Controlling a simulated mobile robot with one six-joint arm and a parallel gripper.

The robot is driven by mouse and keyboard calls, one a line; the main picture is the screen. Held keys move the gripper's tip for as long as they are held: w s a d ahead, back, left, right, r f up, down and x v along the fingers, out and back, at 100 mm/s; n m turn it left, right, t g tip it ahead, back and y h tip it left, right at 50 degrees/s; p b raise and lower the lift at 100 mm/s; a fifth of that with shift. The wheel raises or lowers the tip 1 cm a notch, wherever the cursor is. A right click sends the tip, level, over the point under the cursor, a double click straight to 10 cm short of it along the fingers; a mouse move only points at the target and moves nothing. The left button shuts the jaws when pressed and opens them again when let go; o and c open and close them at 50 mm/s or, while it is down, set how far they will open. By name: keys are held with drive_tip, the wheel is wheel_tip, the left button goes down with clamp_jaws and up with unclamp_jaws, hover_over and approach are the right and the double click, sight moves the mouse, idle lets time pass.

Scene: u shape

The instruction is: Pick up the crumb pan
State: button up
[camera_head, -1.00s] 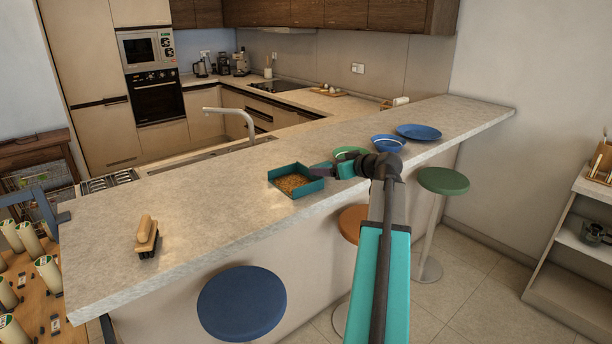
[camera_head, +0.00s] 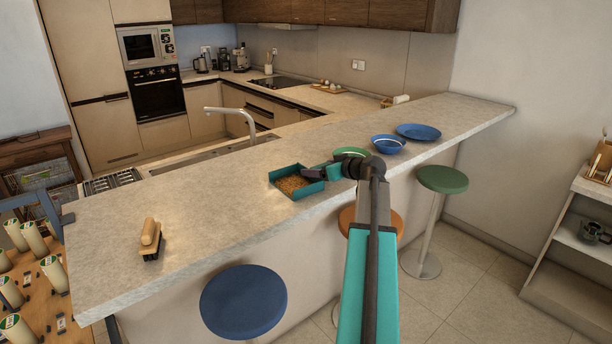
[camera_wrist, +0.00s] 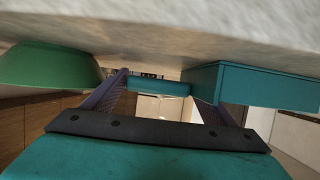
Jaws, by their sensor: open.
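The crumb pan (camera_head: 309,189) is a teal square tray holding brown crumbs, flat on the bar counter (camera_head: 215,205). In the wrist view, the pan (camera_wrist: 262,85) is at the right, with a short teal bar that looks like its handle (camera_wrist: 158,88) to its left. My gripper (camera_head: 314,172) is at the pan's right side. In the wrist view, my gripper (camera_wrist: 160,98) is open, its fingers spread on either side of the handle. Whether the fingers touch the handle cannot be told.
A green bowl (camera_head: 351,153) stands close behind my gripper, with a blue bowl (camera_head: 388,144) and blue plate (camera_head: 418,132) farther right. A brush (camera_head: 150,239) lies on the counter's left. Stools (camera_head: 243,302) stand along the front. The counter between brush and pan is clear.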

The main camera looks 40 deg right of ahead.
idle(0.5)
drive_tip(key=c, duration=0.8)
drive_tip(key=shift+o, duration=0.2)
drive_tip(key=shift+r, duration=0.2)
drive_tip(key=shift+r+b, duration=0.95)
drive_tip(key=shift+r, duration=0.55)
drive_tip(key=s+a+b, duration=0.2)
drive_tip(key=s+a, duration=0.1)
drive_tip(key=s, duration=0.4)
drive_tip(key=s+a+r+b, duration=0.1)
drive_tip(key=s+a+b, duration=0.1)
drive_tip(key=s+a, duration=0.2)
drive_tip(key=v, duration=0.3)
drive_tip(key=shift+s+f, duration=0.15)
drive_tip(key=shift+f, duration=0.1)
drive_tip(key=shift+s+a, duration=0.1)
